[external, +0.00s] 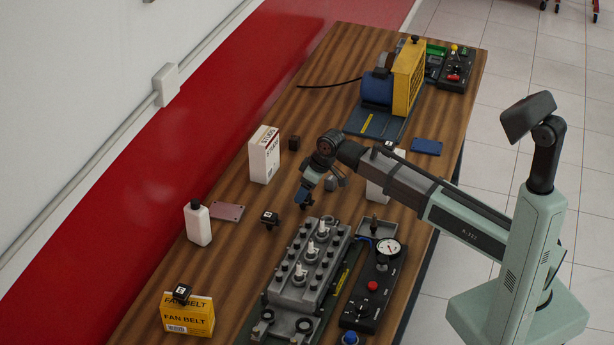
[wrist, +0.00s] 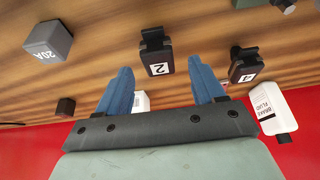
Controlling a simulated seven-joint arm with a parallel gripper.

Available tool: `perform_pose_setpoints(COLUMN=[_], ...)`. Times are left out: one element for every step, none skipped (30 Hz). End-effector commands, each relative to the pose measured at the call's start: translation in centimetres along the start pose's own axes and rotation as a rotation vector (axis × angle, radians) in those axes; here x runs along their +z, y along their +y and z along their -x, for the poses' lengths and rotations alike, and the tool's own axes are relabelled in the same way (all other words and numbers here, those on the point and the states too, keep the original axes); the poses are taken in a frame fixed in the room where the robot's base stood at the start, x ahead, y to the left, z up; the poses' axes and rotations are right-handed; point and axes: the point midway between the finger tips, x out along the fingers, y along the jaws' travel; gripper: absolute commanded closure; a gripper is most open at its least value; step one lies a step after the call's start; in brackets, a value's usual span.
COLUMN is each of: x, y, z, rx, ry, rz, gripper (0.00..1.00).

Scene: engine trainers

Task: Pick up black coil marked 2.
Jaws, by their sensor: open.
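The black coil marked 2 (wrist: 156,52) stands on the wooden bench in the wrist view, its white label facing the camera. It shows in the gap between the two blue fingers of my gripper (wrist: 162,76), beyond their tips and apart from them. My gripper is open and empty. In the external view my gripper (external: 303,196) points down over the bench, just behind the engine block. A coil there is mostly hidden by the fingers. A similar black coil marked 4 (wrist: 244,65) stands to the right in the wrist view.
A grey 20A cube (wrist: 47,42) and a small black cube (wrist: 66,106) are at left. A brake fluid bottle (wrist: 272,108) is at right. The engine block (external: 309,262) stands close to my gripper. Another black coil (external: 182,293) sits on the fan belt box (external: 188,316).

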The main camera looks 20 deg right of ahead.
Motion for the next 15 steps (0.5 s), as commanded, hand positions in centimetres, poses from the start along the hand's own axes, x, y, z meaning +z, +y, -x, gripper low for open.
perform_pose_setpoints(x=[0.1,0.1,0.1,0.2,0.2,0.3,0.3,0.4,0.5,0.5,0.4,0.4,0.4,0.4,0.5], y=[0.0,0.0,0.0,0.0,0.0,0.0,0.0,0.0,0.0,0.0,0.0,0.1,0.0,0.0,0.0], z=[-0.2,-0.4,-0.7,-1.0,-1.2,-1.7,-2.0,-2.4,-3.0,-3.3,-3.7,-4.2,-4.5,-4.7,-4.9], rx=[0.000,0.000,0.000,0.000,0.000,0.000,0.000,0.000,0.000,0.000,0.000,0.000,0.000,0.000,0.000], ry=[-0.001,-0.001,-0.001,-0.001,-0.001,-0.001,-0.001,-0.002,-0.002,-0.002,-0.001,-0.001,-0.001,-0.002,-0.001], rz=[0.000,0.000,0.000,0.000,0.000,0.000,0.000,0.000,0.000,0.000,0.000,0.000,0.000,0.000,0.000], gripper=[0.32,0.32,0.32,0.32,0.32,0.32,0.32,0.32,0.32,0.32,0.32,0.32,0.32,0.32,0.32])
